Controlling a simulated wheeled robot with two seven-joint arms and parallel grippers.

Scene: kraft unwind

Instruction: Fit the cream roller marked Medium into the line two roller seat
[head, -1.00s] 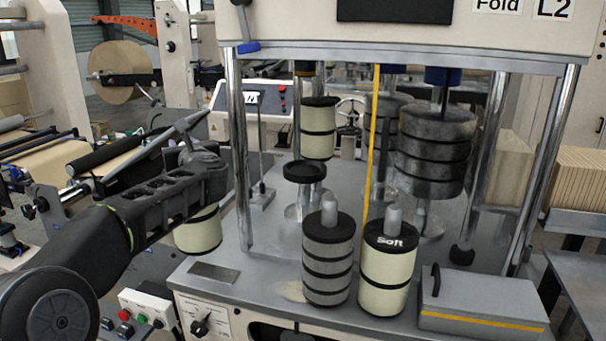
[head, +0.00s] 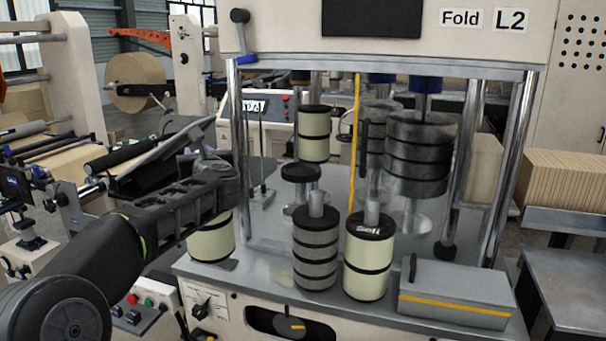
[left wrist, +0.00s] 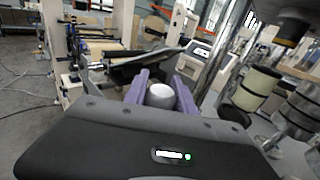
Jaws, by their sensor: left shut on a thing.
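My left gripper (head: 216,182) is shut on the grey top knob (left wrist: 161,96) of a cream roller (head: 210,238) with black bands. The roller hangs upright at the left front corner of the machine marked Fold L2; its marking is hidden. In the left wrist view the purple fingers (left wrist: 160,92) close on both sides of the knob. A cream roller marked Soft (head: 368,265) and a grey banded roller (head: 316,255) stand on the machine's front deck. I cannot tell which part is the roller seat. My right gripper is out of view.
Inside the machine hang another cream roller (head: 314,140) and a dark banded roller (head: 420,150), with a black disc (head: 300,172) below the cream one. A chrome post (head: 240,150) and a yellow strip (head: 357,140) stand upright. A grey box (head: 458,285) sits front right.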

